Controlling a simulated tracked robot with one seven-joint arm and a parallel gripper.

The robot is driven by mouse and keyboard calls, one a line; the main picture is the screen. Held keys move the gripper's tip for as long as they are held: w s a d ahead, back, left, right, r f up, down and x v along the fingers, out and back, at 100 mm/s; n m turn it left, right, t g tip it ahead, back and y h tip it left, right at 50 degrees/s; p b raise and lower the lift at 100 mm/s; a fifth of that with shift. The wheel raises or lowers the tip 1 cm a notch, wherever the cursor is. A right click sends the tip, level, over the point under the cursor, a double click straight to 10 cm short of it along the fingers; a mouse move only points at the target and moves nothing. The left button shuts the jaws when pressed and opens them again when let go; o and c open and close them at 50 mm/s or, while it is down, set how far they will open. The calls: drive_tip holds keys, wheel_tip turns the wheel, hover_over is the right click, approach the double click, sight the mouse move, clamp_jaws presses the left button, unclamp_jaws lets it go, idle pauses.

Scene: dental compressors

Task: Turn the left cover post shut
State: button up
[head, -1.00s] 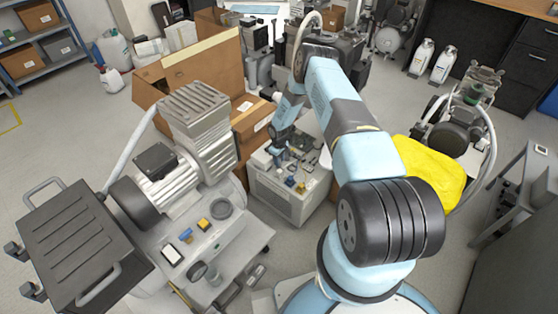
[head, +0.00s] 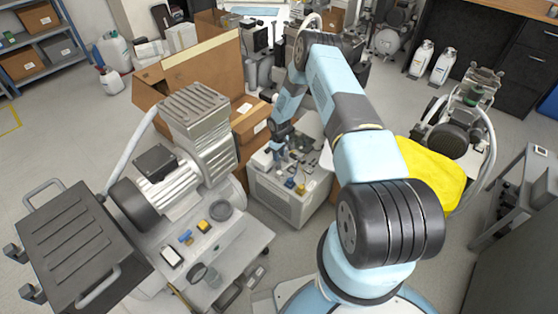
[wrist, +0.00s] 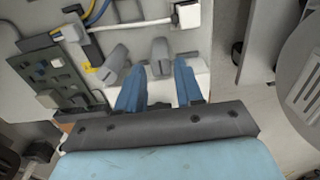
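Two grey cover posts show just beyond my fingertips in the wrist view. The left post (wrist: 115,58) leans to the right at its top, and the right post (wrist: 160,52) stands nearly straight in the picture. My gripper (wrist: 159,72) has its two blue fingers apart. The right post lies ahead of the gap between them; the left post is beyond the left finger. I cannot tell whether a finger touches either post. In the head view my gripper (head: 279,152) is low over the open top of a light grey cabinet (head: 285,203), and the posts are too small to make out.
In the wrist view a dark board (wrist: 52,75), blue and yellow wires (wrist: 92,12) and a white plug (wrist: 187,14) lie close by. A large compressor (head: 165,180) stands left of the cabinet, a cardboard box (head: 195,85) behind, and a yellow cloth (head: 430,172) right of my arm.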

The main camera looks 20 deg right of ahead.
wheel_tip(320, 180, up, 9)
idle(0.4)
idle(0.4)
wheel_tip(320, 180, up, 26)
drive_tip(key=d+m+t+h, duration=0.1)
drive_tip(key=s+r+m+t, duration=0.1)
drive_tip(key=s+r, duration=0.4)
drive_tip(key=r, duration=0.6)
drive_tip(key=s+r+m+t, duration=0.1)
drive_tip(key=s+r, duration=0.3)
drive_tip(key=r, duration=0.6)
drive_tip(key=s+r+m+t, duration=0.1)
drive_tip(key=s+r+m, duration=0.1)
drive_tip(key=s+r, duration=1.35)
drive_tip(key=s+a+r+m+t+y, duration=0.1)
drive_tip(key=s+m, duration=0.1)
drive_tip(key=s, duration=1.9)
drive_tip(key=shift+r+t, duration=0.3)
drive_tip(key=shift+r, duration=0.05)
